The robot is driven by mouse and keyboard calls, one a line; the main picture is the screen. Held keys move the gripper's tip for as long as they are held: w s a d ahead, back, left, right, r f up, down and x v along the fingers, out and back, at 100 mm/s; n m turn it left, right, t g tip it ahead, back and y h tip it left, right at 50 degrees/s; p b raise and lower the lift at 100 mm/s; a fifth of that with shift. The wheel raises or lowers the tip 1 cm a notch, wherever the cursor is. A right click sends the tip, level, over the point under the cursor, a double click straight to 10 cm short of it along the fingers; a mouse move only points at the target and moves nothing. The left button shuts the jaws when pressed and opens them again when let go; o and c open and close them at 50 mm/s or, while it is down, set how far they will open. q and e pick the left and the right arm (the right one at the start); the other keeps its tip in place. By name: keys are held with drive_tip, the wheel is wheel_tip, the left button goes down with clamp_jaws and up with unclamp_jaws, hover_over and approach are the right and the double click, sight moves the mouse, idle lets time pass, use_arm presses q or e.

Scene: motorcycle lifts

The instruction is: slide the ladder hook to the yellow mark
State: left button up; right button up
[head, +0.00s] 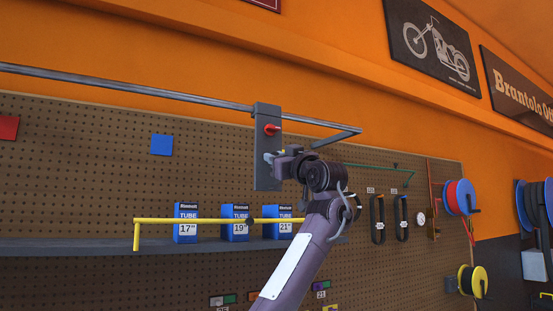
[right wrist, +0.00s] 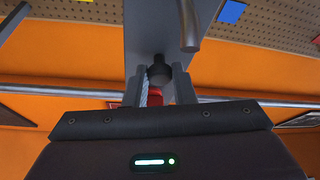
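The ladder hook is a grey upright plate (head: 264,178) hanging on a metal rail (head: 150,90), with a red knob (head: 271,129) on its front. My right gripper (head: 272,158) is at the plate, just below the knob. In the right wrist view its two fingers (right wrist: 160,88) stand apart, with the dark knob stem (right wrist: 159,70) and a bit of red between them. No firm grip shows. A metal peg (right wrist: 188,25) sticks out from the plate. I cannot make out a clear yellow mark on the rail. My left gripper is not in view.
A yellow bar (head: 175,220) runs in front of blue tube boxes (head: 235,222) on a grey shelf (head: 80,246) below the rail. The rail bends at its right end (head: 350,130). Pegboard (head: 80,150) lies behind. Cable reels (head: 460,197) hang at the right.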

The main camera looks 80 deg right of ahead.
drive_tip(key=o, duration=0.4)
drive_tip(key=shift+w+a+r, duration=0.1)
drive_tip(key=shift+a, duration=0.05)
drive_tip(key=shift+o, duration=0.2)
drive_tip(key=shift+s+f+b, duration=0.2)
drive_tip(key=shift+s+b, duration=0.05)
drive_tip(key=shift+b, duration=0.05)
drive_tip(key=b+v, duration=0.4)
drive_tip(key=v, duration=0.3)
drive_tip(key=shift+a, duration=0.3)
